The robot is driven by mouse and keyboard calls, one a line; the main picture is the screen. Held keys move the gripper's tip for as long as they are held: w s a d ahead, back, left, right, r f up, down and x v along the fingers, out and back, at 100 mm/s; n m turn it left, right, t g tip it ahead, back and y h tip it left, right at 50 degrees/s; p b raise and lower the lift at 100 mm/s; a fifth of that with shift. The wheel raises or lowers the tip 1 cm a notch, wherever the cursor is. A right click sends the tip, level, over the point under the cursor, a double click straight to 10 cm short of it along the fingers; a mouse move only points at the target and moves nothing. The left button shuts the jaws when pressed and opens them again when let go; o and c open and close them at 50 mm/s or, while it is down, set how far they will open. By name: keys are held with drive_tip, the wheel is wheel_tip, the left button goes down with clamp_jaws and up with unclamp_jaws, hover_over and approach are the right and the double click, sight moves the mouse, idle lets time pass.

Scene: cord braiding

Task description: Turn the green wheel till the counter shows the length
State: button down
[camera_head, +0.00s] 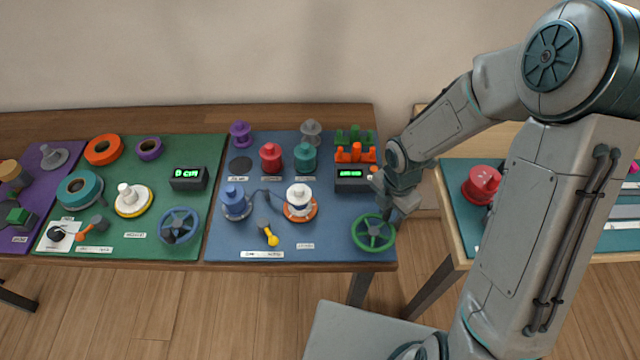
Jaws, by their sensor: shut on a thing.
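The green wheel (374,233) is a spoked ring near the front right corner of the blue mat (330,250). My gripper (388,213) points down at the wheel's upper right rim and is shut on it; the fingertips are small and partly hidden by the arm. A dark counter (352,178) with a lit green display stands behind the wheel on the same mat. Its digits are too small to read. A blue spool (235,203) and a white spool on an orange base (300,202) stand left of the wheel, with a dark cord between them.
Red (270,158) and teal (305,158) spools stand farther back, near an orange and green rack (355,150). A yellow-handled lever (270,237) lies at the front. The green mat (150,250) at left holds another counter (188,178) and a blue wheel (179,226). A gap separates the right table.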

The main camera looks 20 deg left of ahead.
drive_tip(key=b, duration=0.2)
drive_tip(key=shift+f+b, duration=0.2)
drive_tip(key=shift+b, duration=0.2)
drive_tip(key=shift+s+d+r, duration=0.15)
drive_tip(key=shift+r, duration=0.05)
drive_tip(key=shift+s+d, duration=0.3)
drive_tip(key=shift+d, duration=0.1)
drive_tip(key=shift+s+d, duration=0.45)
drive_tip(key=shift+s, duration=0.3)
drive_tip(key=shift+s+f+b, duration=0.1)
drive_tip(key=shift+b, duration=0.35)
drive_tip(key=shift+f+b, duration=0.1)
drive_tip(key=shift+b, duration=0.75)
